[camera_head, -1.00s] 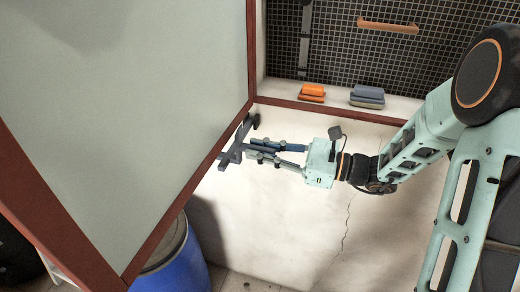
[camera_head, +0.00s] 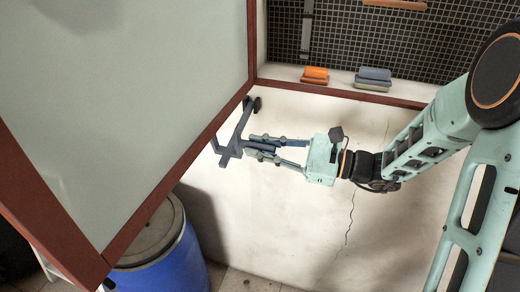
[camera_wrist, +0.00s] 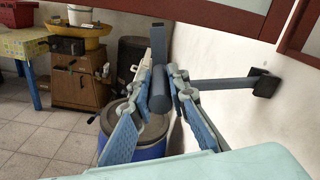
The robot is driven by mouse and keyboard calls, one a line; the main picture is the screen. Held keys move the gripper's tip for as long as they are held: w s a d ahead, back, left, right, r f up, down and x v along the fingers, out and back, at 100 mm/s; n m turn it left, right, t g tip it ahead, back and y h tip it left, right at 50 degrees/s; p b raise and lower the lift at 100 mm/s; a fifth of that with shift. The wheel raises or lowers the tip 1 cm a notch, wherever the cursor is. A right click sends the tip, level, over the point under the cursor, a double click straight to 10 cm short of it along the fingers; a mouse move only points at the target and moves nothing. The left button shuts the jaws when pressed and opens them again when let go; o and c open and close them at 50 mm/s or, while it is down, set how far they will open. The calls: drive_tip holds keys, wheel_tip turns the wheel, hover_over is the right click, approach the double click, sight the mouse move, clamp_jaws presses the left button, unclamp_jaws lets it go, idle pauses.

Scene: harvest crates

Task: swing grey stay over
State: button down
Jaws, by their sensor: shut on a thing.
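The grey stay (camera_head: 236,140) is a dark grey bar fixed by a pivot block on the pale wall, just below the corner of the red-brown framed panel. Its free end has a crosspiece that stands clear of the panel's lower edge. My gripper (camera_head: 262,150) is shut on the stay's grip, coming from the right. In the wrist view the blue-padded fingers (camera_wrist: 158,100) close on both sides of the round grip, while the stay's bar (camera_wrist: 222,84) runs right to its wall mount. The fingers partly hide the grip.
The large framed panel (camera_head: 130,90) leans over the left side, close above the stay. A blue barrel (camera_head: 165,255) stands below it. Orange and blue-grey blocks lie on the ledge (camera_head: 342,88). The wall below the gripper is bare.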

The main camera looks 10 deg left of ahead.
drive_tip(key=w+f+n+b, duration=0.3)
drive_tip(key=f+n+b, duration=0.4)
drive_tip(key=f+b, duration=0.6)
drive_tip(key=w+d+f+n+b, duration=0.1)
drive_tip(key=w+f+n+b, duration=0.4)
drive_tip(key=w+b, duration=0.5)
drive_tip(key=shift+w+n+b, duration=0.25)
drive_tip(key=shift+n+b, duration=0.65)
drive_tip(key=shift+b, duration=0.95)
drive_tip(key=shift+d+r, duration=0.1)
drive_tip(key=shift+d, duration=0.05)
drive_tip(key=c, duration=1.8)
unclamp_jaws()
drive_tip(key=shift+w, duration=0.1)
drive_tip(key=shift+c, duration=0.2)
drive_tip(key=s+d, duration=0.1)
drive_tip(key=d, duration=1.1)
drive_tip(key=shift+a, duration=0.1)
